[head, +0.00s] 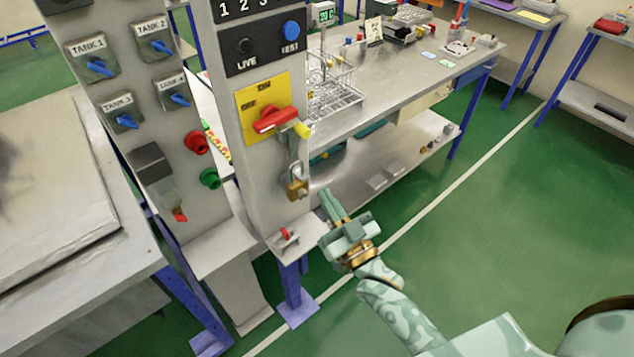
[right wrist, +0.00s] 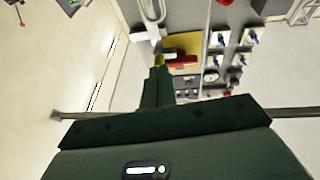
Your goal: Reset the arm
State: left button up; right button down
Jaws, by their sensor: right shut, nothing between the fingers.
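My right arm comes in from the lower right of the head view. Its right gripper (head: 328,203) is shut and empty, in the air near the lower part of a grey control panel. The gripper also shows in the right wrist view (right wrist: 158,66), its fingers together and pointing toward the panel. On the panel, a red rotary switch (head: 274,119) sits on a yellow plate (head: 249,124). A brass padlock (head: 297,187) hangs below it, apart from the fingers. My left gripper is not in view.
A panel with blue tank knobs (head: 98,66) stands at left beside a grey table (head: 60,190). A steel bench (head: 400,75) with a wire rack (head: 335,92) stands behind. The green floor (head: 480,210) at right is open.

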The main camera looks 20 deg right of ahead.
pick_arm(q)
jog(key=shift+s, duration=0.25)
pick_arm(e)
jog(key=shift+v, duration=0.9)
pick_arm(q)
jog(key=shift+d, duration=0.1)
pick_arm(e)
jog(key=shift+s+r, duration=0.2)
